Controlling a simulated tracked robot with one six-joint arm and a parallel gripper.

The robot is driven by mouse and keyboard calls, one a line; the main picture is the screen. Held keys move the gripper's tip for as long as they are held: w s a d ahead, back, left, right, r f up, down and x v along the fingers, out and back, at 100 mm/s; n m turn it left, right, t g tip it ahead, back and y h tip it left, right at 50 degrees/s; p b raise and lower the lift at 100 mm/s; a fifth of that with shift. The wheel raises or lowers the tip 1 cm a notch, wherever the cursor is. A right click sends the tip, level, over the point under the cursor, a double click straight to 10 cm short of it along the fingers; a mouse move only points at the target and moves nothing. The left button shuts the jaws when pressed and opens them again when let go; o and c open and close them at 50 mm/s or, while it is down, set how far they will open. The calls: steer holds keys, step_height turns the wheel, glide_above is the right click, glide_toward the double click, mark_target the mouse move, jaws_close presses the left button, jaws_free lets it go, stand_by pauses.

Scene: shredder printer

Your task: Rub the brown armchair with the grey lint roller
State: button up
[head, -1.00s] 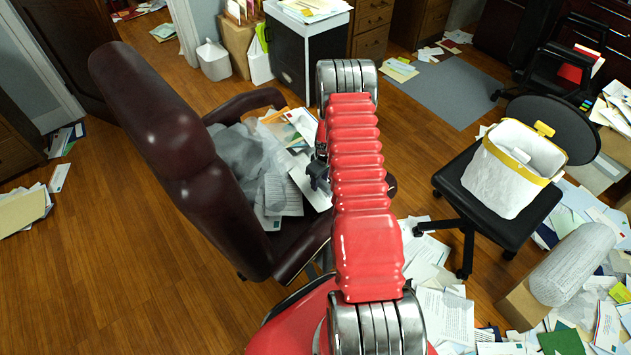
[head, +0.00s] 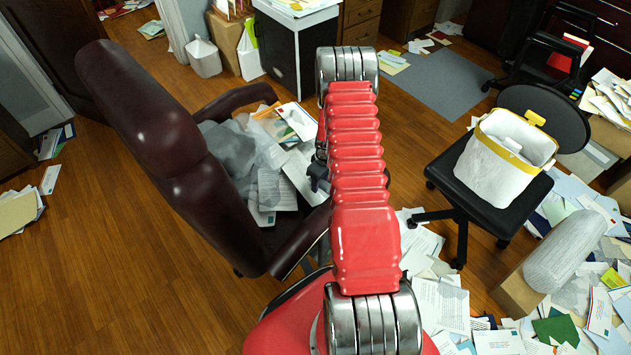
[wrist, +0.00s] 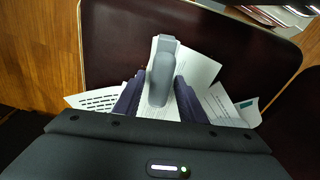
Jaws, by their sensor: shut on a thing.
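The brown armchair (head: 150,115) stands left of my arm in the head view, its tall back to the left and its seat covered with papers. In the wrist view a dark brown leather surface (wrist: 120,40) of it fills the upper part. My gripper (wrist: 158,100) is shut on the grey lint roller (wrist: 161,75), whose head points away from me over the brown surface and white papers. I cannot tell whether the roller touches the chair. In the head view my arm hides the roller, and only a dark bit of my gripper (head: 319,170) shows beside the red arm.
A black chair (head: 480,195) with a white bin (head: 490,175) on it stands to the right. A black-and-white cabinet (head: 290,50) is behind. Wooden floor (head: 100,270) at left is mostly clear.

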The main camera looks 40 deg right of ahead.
steer(key=shift+s+d+r, duration=0.1)
steer(key=shift+s+d, duration=0.05)
steer(key=shift+s, duration=0.8)
steer(key=shift+s+d, duration=0.2)
steer(key=shift+s, duration=1.6)
steer(key=shift+a, duration=0.1)
